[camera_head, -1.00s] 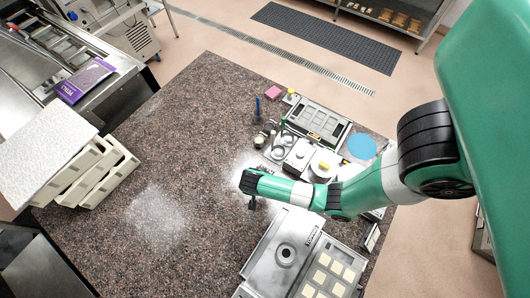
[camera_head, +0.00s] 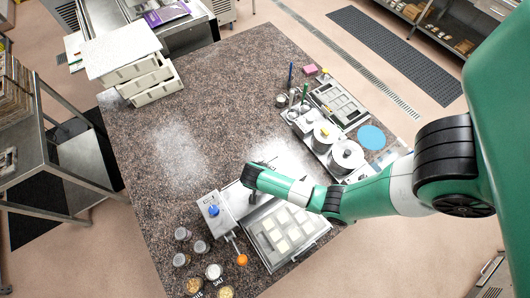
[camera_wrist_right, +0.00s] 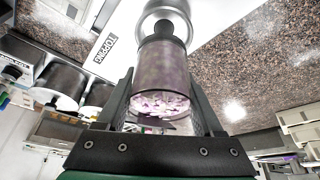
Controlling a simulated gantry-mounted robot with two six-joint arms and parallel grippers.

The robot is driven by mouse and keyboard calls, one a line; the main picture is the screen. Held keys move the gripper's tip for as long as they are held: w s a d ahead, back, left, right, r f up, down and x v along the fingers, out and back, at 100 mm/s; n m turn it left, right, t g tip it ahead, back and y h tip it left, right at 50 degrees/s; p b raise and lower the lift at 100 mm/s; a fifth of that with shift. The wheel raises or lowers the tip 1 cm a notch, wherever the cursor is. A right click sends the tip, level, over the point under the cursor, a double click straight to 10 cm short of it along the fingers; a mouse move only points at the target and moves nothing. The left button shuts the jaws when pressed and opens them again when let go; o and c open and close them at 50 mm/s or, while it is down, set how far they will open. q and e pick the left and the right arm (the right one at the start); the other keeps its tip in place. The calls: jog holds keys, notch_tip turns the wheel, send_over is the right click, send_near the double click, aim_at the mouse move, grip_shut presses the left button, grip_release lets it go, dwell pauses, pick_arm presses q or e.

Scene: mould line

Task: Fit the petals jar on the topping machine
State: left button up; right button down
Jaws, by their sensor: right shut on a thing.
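In the right wrist view, the petals jar (camera_wrist_right: 163,75), a see-through cylinder with purple and white petals at its near end, sits between the fingers of my right gripper (camera_wrist_right: 160,118), which is shut on it. The jar's dark far end lines up with a round metal ring (camera_wrist_right: 181,7) on the topping machine; I cannot tell whether they touch. A panel of the machine lettered TOPPING (camera_wrist_right: 112,42) is beside it. In the head view, the grey topping machine (camera_head: 232,207) is partly hidden by my right arm, and my right gripper (camera_head: 252,197) is over it. My left gripper is out of view.
Several small jars (camera_head: 182,234) stand at the table's front left, near an orange knob (camera_head: 242,260). A mould tray (camera_head: 263,248) lies right of the machine. Pots and machines (camera_head: 347,155) line the right side. White crates (camera_head: 150,85) stand back left. The table's middle is clear.

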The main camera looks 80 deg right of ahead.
jog(key=shift+w+d+f, duration=0.1)
jog(key=shift+d+f, duration=0.1)
jog(key=shift+f, duration=1.2)
jog(key=shift+f, duration=0.1)
jog(key=shift+f+b, duration=0.45)
jog(key=shift+f, duration=0.1)
grip_release()
jog(key=v, duration=1.1)
jog(key=shift+a+r+p, duration=0.25)
jog(key=shift+r+p, duration=0.05)
jog(key=shift+p, duration=0.05)
